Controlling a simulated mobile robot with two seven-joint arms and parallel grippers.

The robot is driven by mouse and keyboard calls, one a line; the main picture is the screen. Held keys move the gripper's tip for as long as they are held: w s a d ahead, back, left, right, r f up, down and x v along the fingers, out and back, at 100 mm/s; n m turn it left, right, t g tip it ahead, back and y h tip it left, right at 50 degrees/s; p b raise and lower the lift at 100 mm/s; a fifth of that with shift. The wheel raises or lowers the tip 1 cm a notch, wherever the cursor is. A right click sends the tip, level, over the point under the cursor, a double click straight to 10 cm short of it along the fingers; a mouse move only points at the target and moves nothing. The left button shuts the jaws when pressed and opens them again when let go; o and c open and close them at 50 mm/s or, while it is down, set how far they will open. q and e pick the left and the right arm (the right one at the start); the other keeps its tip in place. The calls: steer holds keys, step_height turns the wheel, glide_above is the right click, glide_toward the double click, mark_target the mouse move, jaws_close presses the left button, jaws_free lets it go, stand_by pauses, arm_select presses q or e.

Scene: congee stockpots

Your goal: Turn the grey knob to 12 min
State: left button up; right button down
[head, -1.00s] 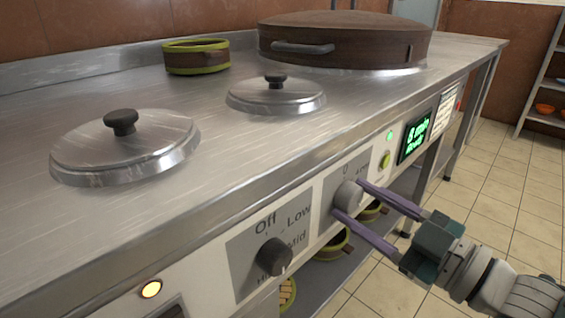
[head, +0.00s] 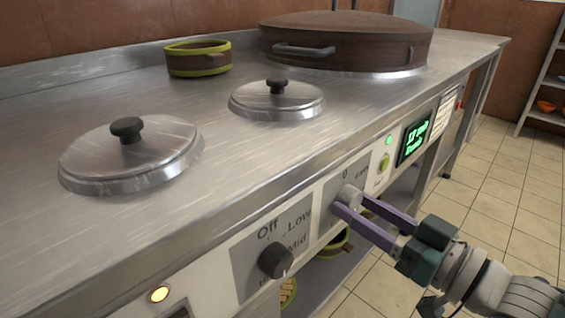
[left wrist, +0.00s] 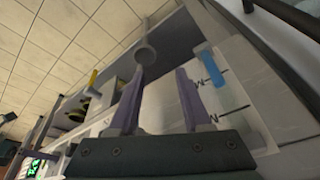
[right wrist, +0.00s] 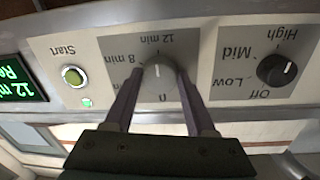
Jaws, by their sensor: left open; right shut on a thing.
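The grey knob (right wrist: 158,78) is on the front panel, and its white mark points at the 12 min label in the right wrist view. In the head view the grey knob (head: 350,194) is partly hidden by my right gripper (head: 352,206). The right gripper's purple fingers are shut on the knob, one on each side, as the right wrist view also shows. The green display (right wrist: 18,80) reads 12 min, cut off at the edge. My left gripper (left wrist: 160,74) is open and empty in the left wrist view; it is not in the head view.
A black heat knob (right wrist: 277,70) with Off, Low, Mid and High labels is beside the grey knob. A green-ringed Start button (right wrist: 73,76) is on its other side. Lidded wells (head: 130,158) and a steamer (head: 345,45) are on the steel counter (head: 215,160).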

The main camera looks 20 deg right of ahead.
stand_by(0.5)
steer(key=shift+c, duration=1.1)
jaws_free()
steer(key=p+v, duration=0.2)
steer(key=v, duration=0.8)
